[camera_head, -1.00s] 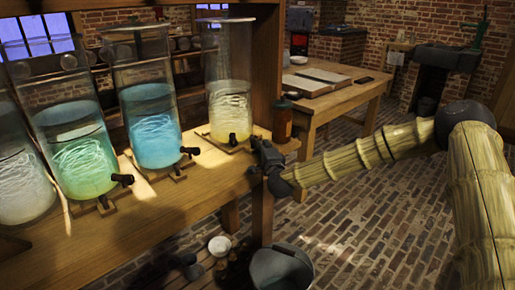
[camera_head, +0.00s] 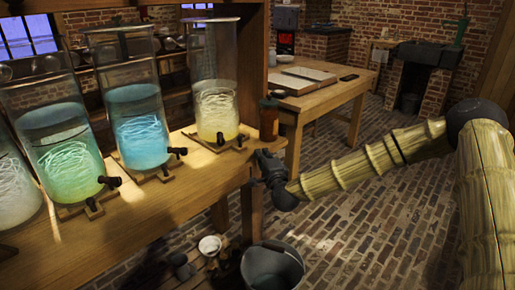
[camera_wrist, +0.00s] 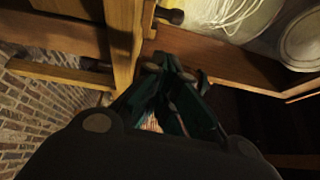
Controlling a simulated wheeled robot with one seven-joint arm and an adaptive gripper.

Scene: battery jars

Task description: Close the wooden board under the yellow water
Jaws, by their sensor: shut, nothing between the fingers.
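The jar of yellow water (camera_head: 216,108) stands at the right end of the bench, with a dark tap at its lower front. A thin wooden board (camera_head: 208,144) shows under it, its edge sticking out towards the front; how far it is out is hard to tell. My gripper (camera_head: 258,156) is shut and empty, just off the bench's front right edge, right of the tap and lower than it. In the wrist view my gripper (camera_wrist: 165,65) has its fingers together near the bench wood, with a dark tap (camera_wrist: 170,15) and part of a jar beyond. The board is not clear there.
Jars of blue water (camera_head: 141,140) and green water (camera_head: 68,160) stand to the left, each with a tap and board. An amber bottle (camera_head: 269,120) stands on the bench corner near my gripper. A bucket (camera_head: 272,268) sits on the floor below. The brick floor at right is open.

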